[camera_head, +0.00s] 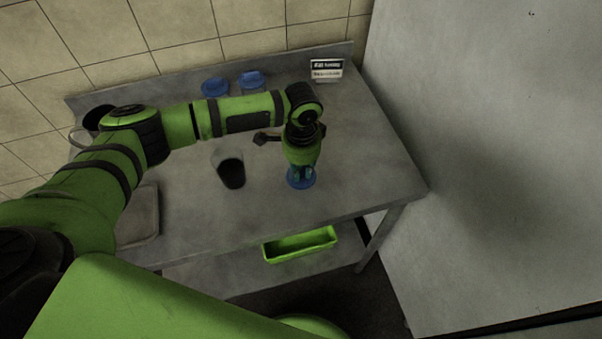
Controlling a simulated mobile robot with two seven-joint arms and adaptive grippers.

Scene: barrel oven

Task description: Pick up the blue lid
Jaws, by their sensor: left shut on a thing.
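My left arm reaches over the grey metal table from the left, and my left gripper (299,178) points down near the table's front right. It is shut on a blue lid (301,184), which shows just below the fingers. I cannot tell whether the lid touches the table top. Two more blue lids stand at the back of the table, one at the left (215,87) and one beside it (252,79). My right gripper is not in view.
A clear cup with dark contents (231,172) stands just left of my left gripper. A small sign (326,69) stands at the back right. A grey tray (140,216) lies at the left. A green bin (300,244) sits on the lower shelf. A grey wall panel (500,150) is at the right.

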